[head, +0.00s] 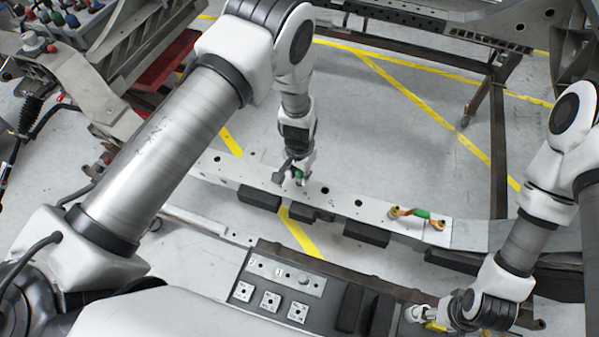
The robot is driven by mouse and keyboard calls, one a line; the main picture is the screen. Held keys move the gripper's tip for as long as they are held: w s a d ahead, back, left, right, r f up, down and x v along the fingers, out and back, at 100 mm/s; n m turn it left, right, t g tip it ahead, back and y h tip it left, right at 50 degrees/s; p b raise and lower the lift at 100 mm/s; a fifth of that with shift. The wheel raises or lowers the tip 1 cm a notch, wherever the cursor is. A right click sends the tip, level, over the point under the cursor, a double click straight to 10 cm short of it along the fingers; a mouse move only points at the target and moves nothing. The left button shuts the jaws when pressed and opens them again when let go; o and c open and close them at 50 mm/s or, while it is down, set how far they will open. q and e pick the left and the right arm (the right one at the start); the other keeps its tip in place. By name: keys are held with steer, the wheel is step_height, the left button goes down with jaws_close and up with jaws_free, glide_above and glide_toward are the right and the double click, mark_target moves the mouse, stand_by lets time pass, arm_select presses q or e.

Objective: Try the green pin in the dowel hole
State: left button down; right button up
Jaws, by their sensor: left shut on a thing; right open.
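My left gripper (297,172) points down over the pale metal beam (345,202) and is shut on a small green thing, the green pin (299,175). The pin is mostly hidden by the fingers, and I cannot tell whether its tip is in a hole or above it. Dark round holes show along the beam, one (325,190) just right of the gripper and another (358,203) further right. I cannot tell which is the dowel hole. My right gripper (424,316) is open at the bottom right, by a small yellow thing (436,326).
A copper-coloured strap with a green middle (422,213) lies on the beam's right part. A dark bench in front holds a pale strip with holes (286,274) and several white marked plates (270,301). Dark blocks (367,233) sit along the beam's near side.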

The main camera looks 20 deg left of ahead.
stand_by(0.4)
arm_select(q)
steer(key=c, duration=0.8)
jaws_free()
step_height(320, 180, up, 9)
steer(key=p, duration=0.8)
steer(key=shift+r, duration=0.1)
